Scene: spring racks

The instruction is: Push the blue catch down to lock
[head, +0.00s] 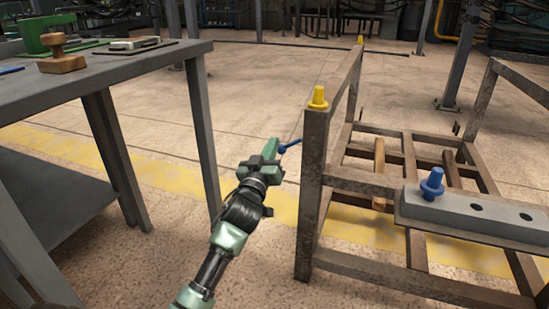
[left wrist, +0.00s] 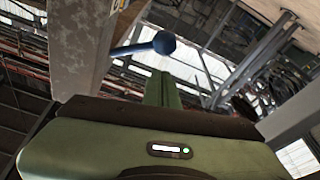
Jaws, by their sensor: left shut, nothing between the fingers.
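The blue catch (head: 289,146) is a small lever with a round knob, on the side of the rack's near left post (head: 312,200). In the left wrist view the catch's blue knob (left wrist: 164,43) sticks out from the grey post (left wrist: 85,45) at the upper left. My left gripper (head: 270,148) is shut and empty, with its green fingertips right beside the knob. In the left wrist view the fingers (left wrist: 162,88) point toward the knob and end just below it in the picture. I cannot tell whether they touch it. My right gripper is not in view.
A grey table (head: 110,75) stands at the left with a wooden-handled stamp (head: 62,60) on it. A yellow peg (head: 318,98) tops the rack post. A blue peg (head: 432,184) stands in a grey plate (head: 470,215) on the rack. The floor between table and rack is clear.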

